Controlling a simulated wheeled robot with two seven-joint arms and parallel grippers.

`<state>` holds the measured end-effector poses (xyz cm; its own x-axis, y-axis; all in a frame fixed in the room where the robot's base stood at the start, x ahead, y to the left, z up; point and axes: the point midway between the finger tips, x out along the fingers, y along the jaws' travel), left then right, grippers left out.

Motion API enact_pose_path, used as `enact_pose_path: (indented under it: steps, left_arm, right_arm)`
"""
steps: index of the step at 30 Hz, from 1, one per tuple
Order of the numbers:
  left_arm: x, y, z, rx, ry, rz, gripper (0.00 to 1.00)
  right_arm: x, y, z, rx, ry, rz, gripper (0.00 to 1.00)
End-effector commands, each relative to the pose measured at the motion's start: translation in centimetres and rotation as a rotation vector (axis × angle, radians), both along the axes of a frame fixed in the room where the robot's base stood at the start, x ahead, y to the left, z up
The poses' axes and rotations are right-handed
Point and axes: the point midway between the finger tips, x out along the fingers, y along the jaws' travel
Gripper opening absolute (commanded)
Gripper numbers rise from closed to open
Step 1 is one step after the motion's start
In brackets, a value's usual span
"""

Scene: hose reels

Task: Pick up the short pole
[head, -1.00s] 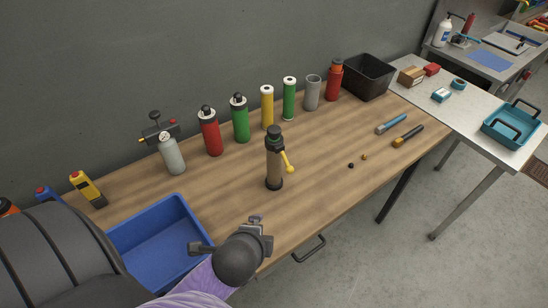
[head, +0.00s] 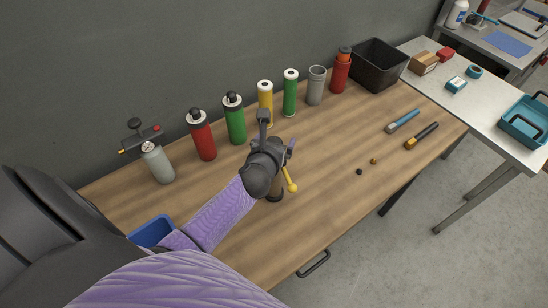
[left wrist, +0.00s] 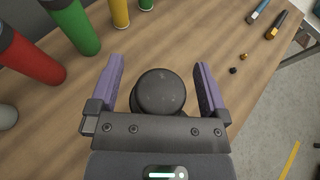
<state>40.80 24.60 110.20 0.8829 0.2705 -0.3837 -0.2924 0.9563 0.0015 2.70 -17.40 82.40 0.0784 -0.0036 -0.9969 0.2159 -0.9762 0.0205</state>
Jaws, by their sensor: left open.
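A short upright pole with a dark round cap, a dark base (head: 274,196) and a yellow side lever (head: 290,183) stands in the middle of the wooden table. In the head view my left gripper (head: 277,134) is at its top and hides most of it. In the left wrist view the pole's cap (left wrist: 162,92) sits between the two purple-padded fingers of my left gripper (left wrist: 160,66), seen from above. The fingers are open, with a gap showing on both sides of the cap. My right gripper is not in view.
Red (head: 201,137), green (head: 234,121), yellow (head: 265,92) and other cylinders line the back by the wall. A gauge bottle (head: 157,163) stands at left, a blue bin (head: 151,231) in front of it. A black bin (head: 378,66) stands far right.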

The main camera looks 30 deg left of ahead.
Motion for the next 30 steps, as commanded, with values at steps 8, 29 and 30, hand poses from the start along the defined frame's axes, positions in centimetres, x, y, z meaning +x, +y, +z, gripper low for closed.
enact_pose_path:
  steps: [8, 29, 30]
  left_arm:
    - [0.43, 0.12, -0.14, -0.001, 0.001, 0.0, 0.94]
    - [0.39, 0.12, -0.16, -0.002, 0.0, 0.001, 0.0]
    - [0.39, 0.12, -0.16, -0.002, 0.0, 0.001, 0.0]
  right_arm:
    - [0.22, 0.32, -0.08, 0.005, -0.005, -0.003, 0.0]
    - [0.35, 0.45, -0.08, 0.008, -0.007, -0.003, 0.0]
    - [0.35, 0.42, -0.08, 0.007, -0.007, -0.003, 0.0]
